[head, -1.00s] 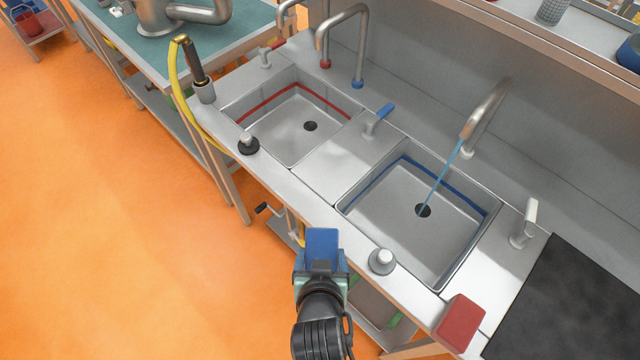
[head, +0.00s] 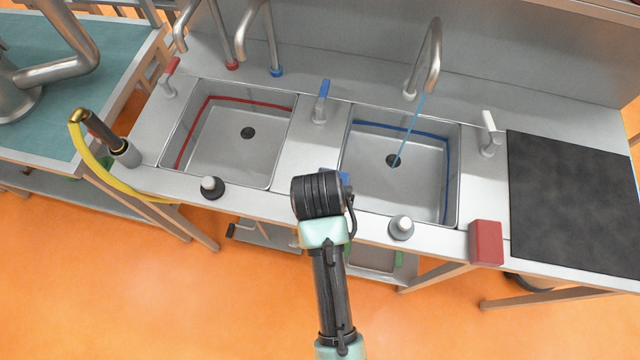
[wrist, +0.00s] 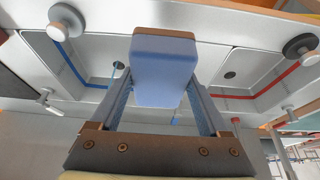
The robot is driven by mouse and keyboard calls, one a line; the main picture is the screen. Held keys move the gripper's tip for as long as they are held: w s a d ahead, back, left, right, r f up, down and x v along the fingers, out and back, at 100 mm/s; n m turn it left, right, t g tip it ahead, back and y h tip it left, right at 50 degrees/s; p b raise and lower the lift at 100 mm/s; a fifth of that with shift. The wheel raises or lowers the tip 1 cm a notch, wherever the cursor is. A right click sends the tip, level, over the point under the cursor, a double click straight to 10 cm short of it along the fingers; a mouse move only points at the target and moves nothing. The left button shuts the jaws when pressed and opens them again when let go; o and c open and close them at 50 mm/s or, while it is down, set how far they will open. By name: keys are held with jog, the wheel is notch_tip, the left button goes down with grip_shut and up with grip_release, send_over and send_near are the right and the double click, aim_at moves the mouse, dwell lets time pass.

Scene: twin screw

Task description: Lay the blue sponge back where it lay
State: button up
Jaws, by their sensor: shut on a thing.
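The blue sponge (wrist: 165,62) is a blue block, held between the two fingers of my gripper (wrist: 162,92) in the wrist view. In the head view my own wrist hides most of it; only a small bit of blue sponge (head: 345,178) shows, at the counter's middle section between the two basins. My gripper's fingers are hidden there too. Whether the sponge touches the counter cannot be told.
The blue-striped right basin (head: 425,187) has water running from its tap (head: 433,60). The red-striped left basin (head: 215,160) is empty. A red sponge (head: 486,243) lies at the counter's front edge, near a black mat (head: 575,200). Knobs (head: 401,228) (head: 211,187) stand along the front.

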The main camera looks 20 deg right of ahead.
notch_tip(320, 180, down, 4)
jog(key=shift+s+f+p, duration=0.15)
jog(key=shift+f+p, duration=0.1)
jog(key=shift+p, duration=0.05)
jog(key=shift+f, duration=2.35)
jog(key=shift+f, duration=0.1)
